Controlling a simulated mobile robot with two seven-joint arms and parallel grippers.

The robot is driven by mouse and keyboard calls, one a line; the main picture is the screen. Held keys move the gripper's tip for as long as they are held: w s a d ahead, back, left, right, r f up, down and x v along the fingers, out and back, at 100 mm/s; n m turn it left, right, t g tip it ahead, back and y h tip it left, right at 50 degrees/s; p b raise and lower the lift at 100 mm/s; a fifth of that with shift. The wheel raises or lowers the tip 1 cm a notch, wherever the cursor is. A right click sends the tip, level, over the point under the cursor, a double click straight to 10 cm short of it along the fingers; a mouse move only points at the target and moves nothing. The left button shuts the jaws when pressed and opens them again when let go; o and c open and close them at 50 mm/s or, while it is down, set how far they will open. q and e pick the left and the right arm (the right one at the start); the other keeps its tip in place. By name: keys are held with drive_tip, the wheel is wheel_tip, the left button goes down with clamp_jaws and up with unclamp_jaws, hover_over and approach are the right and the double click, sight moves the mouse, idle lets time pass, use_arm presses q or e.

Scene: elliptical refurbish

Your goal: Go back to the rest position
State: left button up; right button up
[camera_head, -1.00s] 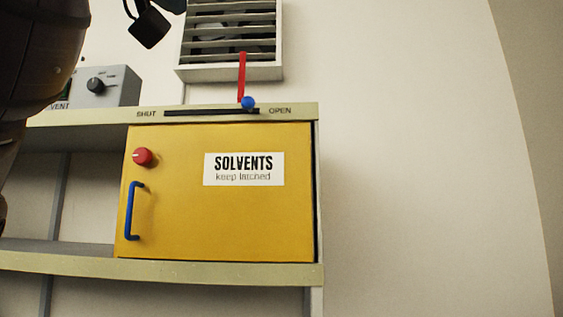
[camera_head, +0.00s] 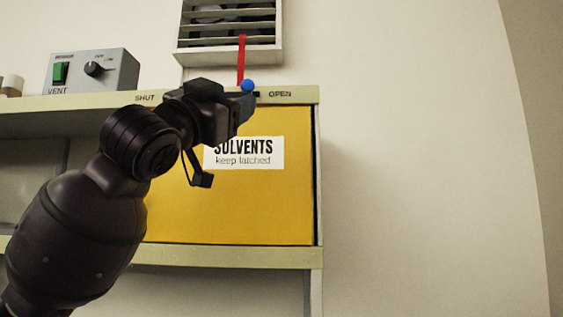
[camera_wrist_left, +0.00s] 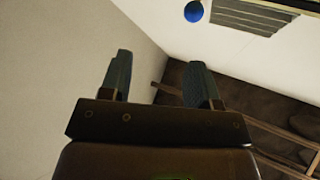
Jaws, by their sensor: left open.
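My left gripper (camera_head: 246,106) is in front of the top right part of the yellow solvents cabinet, just below a blue knob (camera_head: 247,86) in the head view. In the left wrist view my left gripper (camera_wrist_left: 160,80) has its two fingers apart with nothing between them. The blue ball (camera_wrist_left: 194,11) shows there beyond the fingertips, apart from them. My right gripper is not in view.
The yellow cabinet (camera_head: 270,210) sits under a shelf edge marked SHUT and OPEN. A red lever (camera_head: 241,58) stands above, before a wall vent (camera_head: 228,35). A grey VENT switch box (camera_head: 100,72) is on the shelf at left. The wall at right is bare.

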use_arm(q)
drive_tip(key=w+a+f+y, duration=0.1)
drive_tip(key=w+f, duration=0.2)
drive_tip(key=f, duration=0.4)
drive_tip(key=w+a+f+n+y, duration=0.1)
drive_tip(key=w+a+f, duration=0.1)
drive_tip(key=f, duration=0.6)
drive_tip(key=w+a+f+n+y, duration=0.1)
drive_tip(key=w+f, duration=0.4)
drive_tip(key=f, duration=0.3)
drive_tip(key=shift+a+t+y, duration=0.2)
drive_tip(key=shift+t+y, duration=0.1)
drive_tip(key=shift+t, duration=0.1)
drive_tip(key=s+a+f+n+g+y, duration=0.1)
drive_tip(key=s+a+f+n+y, duration=0.15)
drive_tip(key=f, duration=1.05)
drive_tip(key=s+a+f+n+g+y, duration=0.15)
drive_tip(key=a+f, duration=0.25)
drive_tip(key=f, duration=1)
drive_tip(key=s+a+f+n+g+y, duration=0.1)
drive_tip(key=s+a+f+n+y, duration=0.15)
drive_tip(key=f, duration=1.05)
drive_tip(key=s+a+f+n+g+y, duration=0.2)
drive_tip(key=s+a+f+g, duration=0.1)
drive_tip(key=s+f, duration=0.9)
drive_tip(key=s+a+f+n+g+y, duration=0.2)
drive_tip(key=s+a+f+g, duration=0.1)
drive_tip(key=s+f, duration=1)
drive_tip(key=shift+f, duration=0.3)
drive_tip(key=shift+y, duration=0.25)
